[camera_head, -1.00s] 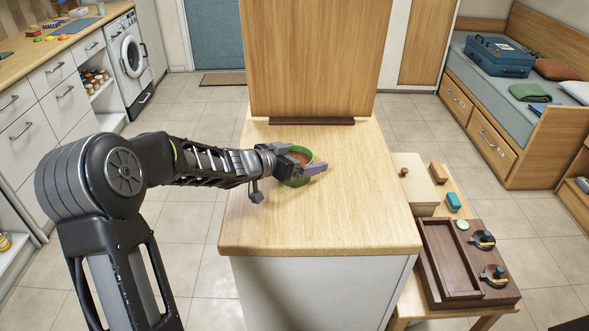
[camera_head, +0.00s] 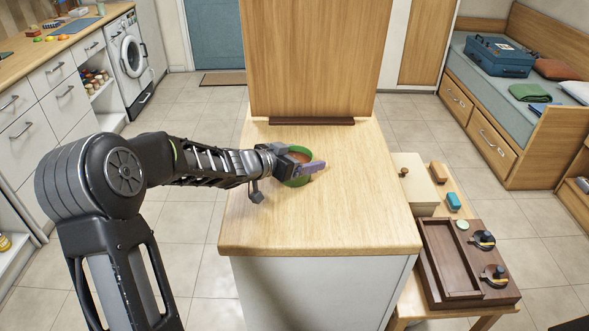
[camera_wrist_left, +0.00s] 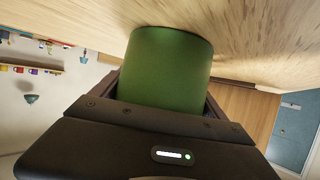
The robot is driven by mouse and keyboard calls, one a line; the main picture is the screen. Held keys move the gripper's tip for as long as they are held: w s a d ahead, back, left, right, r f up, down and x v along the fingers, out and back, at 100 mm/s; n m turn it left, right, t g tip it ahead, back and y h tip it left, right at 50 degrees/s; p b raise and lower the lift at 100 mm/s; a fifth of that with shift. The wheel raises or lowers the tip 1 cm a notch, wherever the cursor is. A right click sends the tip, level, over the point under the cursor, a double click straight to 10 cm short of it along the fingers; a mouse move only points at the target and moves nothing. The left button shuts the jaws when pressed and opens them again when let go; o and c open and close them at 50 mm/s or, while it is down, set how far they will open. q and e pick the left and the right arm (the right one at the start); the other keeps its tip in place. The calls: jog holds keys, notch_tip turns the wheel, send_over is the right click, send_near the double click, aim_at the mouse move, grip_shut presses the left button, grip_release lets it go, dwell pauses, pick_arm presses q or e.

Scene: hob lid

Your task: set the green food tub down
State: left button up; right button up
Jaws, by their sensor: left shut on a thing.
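The green food tub (camera_head: 300,180) is at the back part of the wooden counter top (camera_head: 310,225). It looks upright, with reddish-brown contents showing at its open top. My left gripper (camera_head: 305,165) is shut on the tub from the left, its fingers across the tub's sides. In the left wrist view the tub (camera_wrist_left: 166,65) fills the space between the fingers, close against the wood surface (camera_wrist_left: 270,40). I cannot tell for certain whether its base touches the wood. My right gripper is not in view.
A raised wooden panel (camera_head: 315,60) stands at the counter's back edge, just behind the tub. The counter's front and right are clear. A low table at the right holds a cream box (camera_head: 418,183) and a dark wooden tray (camera_head: 445,265).

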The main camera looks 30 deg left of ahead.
pick_arm(q)
jog(key=shift+r, duration=0.1)
jog(key=shift+c, duration=0.6)
jog(key=shift+r, duration=0.15)
notch_tip(320, 180, up, 10)
jog(key=p, duration=0.4)
